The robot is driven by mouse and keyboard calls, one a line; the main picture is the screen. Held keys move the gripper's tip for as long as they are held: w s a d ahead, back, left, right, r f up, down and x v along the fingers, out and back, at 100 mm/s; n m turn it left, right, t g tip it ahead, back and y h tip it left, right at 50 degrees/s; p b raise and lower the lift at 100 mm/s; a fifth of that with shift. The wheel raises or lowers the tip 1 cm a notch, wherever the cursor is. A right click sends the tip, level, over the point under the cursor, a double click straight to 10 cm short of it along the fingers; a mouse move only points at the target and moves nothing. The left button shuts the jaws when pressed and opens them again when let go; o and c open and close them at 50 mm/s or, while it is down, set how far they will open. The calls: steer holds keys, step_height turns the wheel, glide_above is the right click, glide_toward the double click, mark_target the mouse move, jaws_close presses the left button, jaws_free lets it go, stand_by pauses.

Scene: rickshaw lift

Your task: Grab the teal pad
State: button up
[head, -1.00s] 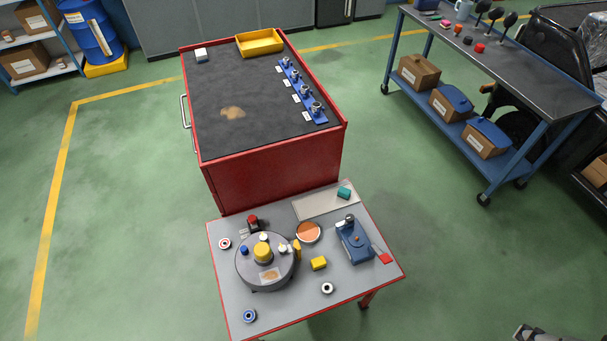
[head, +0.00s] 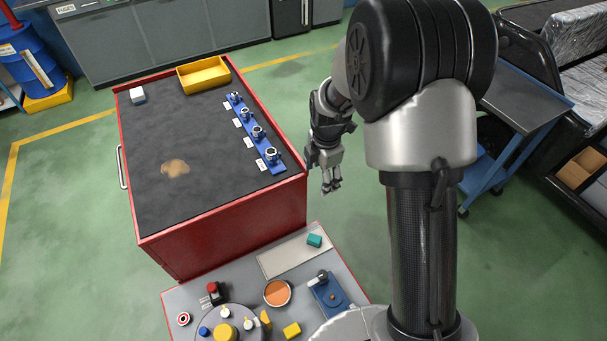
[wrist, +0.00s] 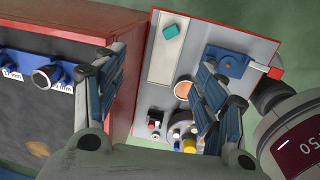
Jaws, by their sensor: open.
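The teal pad (head: 314,240) is a small block lying on a pale grey strip (head: 285,258) at the far edge of the grey-topped table. It also shows in the wrist view (wrist: 170,31), above and between my fingers. My gripper (head: 332,188) is open and empty. It hangs in the air beyond the pad, beside the right side of the red cabinet, fingers pointing down. In the wrist view my gripper's spread fingers (wrist: 160,95) frame the table, and nothing is between them up close.
The red cabinet (head: 230,225) stands at the table's far side, with a blue socket rack (head: 255,133) and a yellow tray (head: 204,75) on top. A blue device (head: 328,295), an orange-topped dish (head: 277,292) and a yellow block (head: 292,330) sit near the pad. A blue-framed bench (head: 515,95) is at right.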

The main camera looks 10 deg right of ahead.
step_height(320, 180, down, 11)
steer(key=w+n, duration=0.1)
steer(key=n, duration=0.3)
steer(key=n+g+b, duration=0.1)
steer(key=n+b, duration=0.2)
steer(key=n, duration=0.1)
glide_above(315, 237)
steer(key=f, duration=2)
steer(key=shift+w+d+f, duration=0.15)
steer(key=shift+d+f, duration=0.05)
steer(key=shift+d, duration=0.1)
steer(key=f+b, duration=0.1)
steer(key=f, duration=0.3)
steer(key=f+b, duration=0.1)
steer(key=f, duration=0.1)
steer(key=shift+a+f+b, duration=0.2)
steer(key=shift+a+b, duration=0.1)
steer(key=shift+b, duration=0.05)
steer(key=shift+c, duration=0.4)
steer(key=c, duration=1)
